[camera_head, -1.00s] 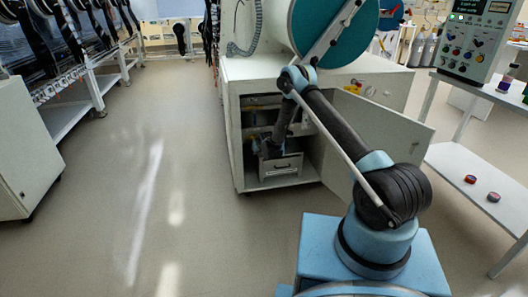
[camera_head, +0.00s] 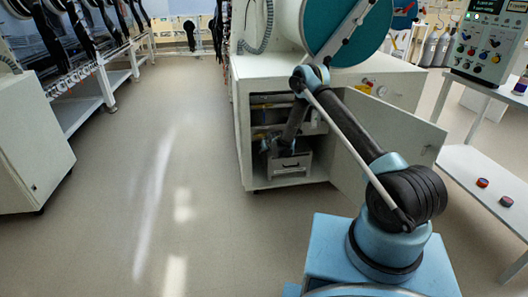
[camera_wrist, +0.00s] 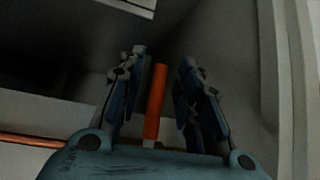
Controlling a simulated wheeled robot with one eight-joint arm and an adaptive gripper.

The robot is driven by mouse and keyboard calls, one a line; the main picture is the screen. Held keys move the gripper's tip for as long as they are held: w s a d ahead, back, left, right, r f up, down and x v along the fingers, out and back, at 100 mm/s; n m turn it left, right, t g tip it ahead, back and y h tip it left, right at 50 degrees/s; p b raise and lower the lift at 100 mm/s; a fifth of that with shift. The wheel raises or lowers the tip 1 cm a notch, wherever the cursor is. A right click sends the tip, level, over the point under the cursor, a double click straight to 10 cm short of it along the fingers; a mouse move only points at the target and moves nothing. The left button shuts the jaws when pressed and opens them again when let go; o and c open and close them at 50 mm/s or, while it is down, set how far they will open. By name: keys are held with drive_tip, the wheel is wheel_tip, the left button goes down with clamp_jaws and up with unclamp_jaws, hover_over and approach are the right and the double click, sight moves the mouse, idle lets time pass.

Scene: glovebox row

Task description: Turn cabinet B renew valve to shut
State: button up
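The open cabinet (camera_head: 244,130) stands in the middle of the head view, its door (camera_head: 426,140) swung out to the right. My arm reaches down into it, and my gripper (camera_head: 268,145) is small and dark there, beside a grey drawer-like box (camera_head: 292,165). In the wrist view my gripper (camera_wrist: 165,92) has its two fingers apart. An orange bar (camera_wrist: 155,101), which looks like a valve handle, stands between them, closer to the left finger, with a gap to the right one. No label on cabinet or valve is readable.
A copper-coloured pipe (camera_wrist: 30,140) runs at lower left in the wrist view, and a pale wall (camera_wrist: 255,80) is close on the right. A side table (camera_head: 460,165) with two small round items stands at right. The floor (camera_head: 150,200) left of the cabinet is clear.

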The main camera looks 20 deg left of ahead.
drive_tip(key=v, duration=1.2)
drive_tip(key=shift+w+d, duration=0.1)
idle(0.5)
